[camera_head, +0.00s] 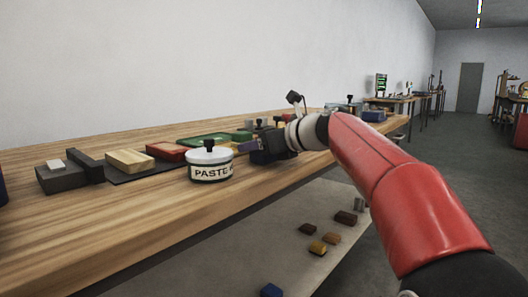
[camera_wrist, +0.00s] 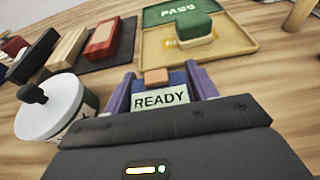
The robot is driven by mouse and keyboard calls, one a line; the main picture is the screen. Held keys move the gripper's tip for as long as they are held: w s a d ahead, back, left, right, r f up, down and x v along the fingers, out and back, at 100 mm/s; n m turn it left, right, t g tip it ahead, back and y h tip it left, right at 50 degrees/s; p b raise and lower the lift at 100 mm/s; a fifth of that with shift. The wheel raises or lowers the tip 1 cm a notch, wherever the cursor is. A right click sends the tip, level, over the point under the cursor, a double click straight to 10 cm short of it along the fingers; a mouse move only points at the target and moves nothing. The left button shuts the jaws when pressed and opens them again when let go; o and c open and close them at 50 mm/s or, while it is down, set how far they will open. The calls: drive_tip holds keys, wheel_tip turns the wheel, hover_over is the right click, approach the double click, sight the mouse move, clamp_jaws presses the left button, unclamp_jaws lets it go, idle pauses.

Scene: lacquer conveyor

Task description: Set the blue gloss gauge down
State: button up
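In the wrist view, the blue gauge (camera_wrist: 178,77) has a pale face reading "READY" and a small orange-brown block at its far end. The purple fingers of my gripper (camera_wrist: 162,84) flank it closely on both sides, and it appears gripped between them. In the head view my gripper (camera_head: 250,146) is over the wooden bench (camera_head: 120,222), just right of the white paste pot. The gauge is not clearly visible there. I cannot tell whether its underside touches the bench.
The lidded paste pot (camera_head: 209,170) stands close left of my gripper; it also shows in the wrist view (camera_wrist: 62,105). A dark mat (camera_wrist: 112,62) holds tan and red blocks. Beyond is a tan tray (camera_wrist: 148,48) with a green "PASS" area and a green block (camera_wrist: 193,28). Bare wood lies right of the tray.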

drive_tip(key=shift+r, duration=0.1)
drive_tip(key=c, duration=0.8)
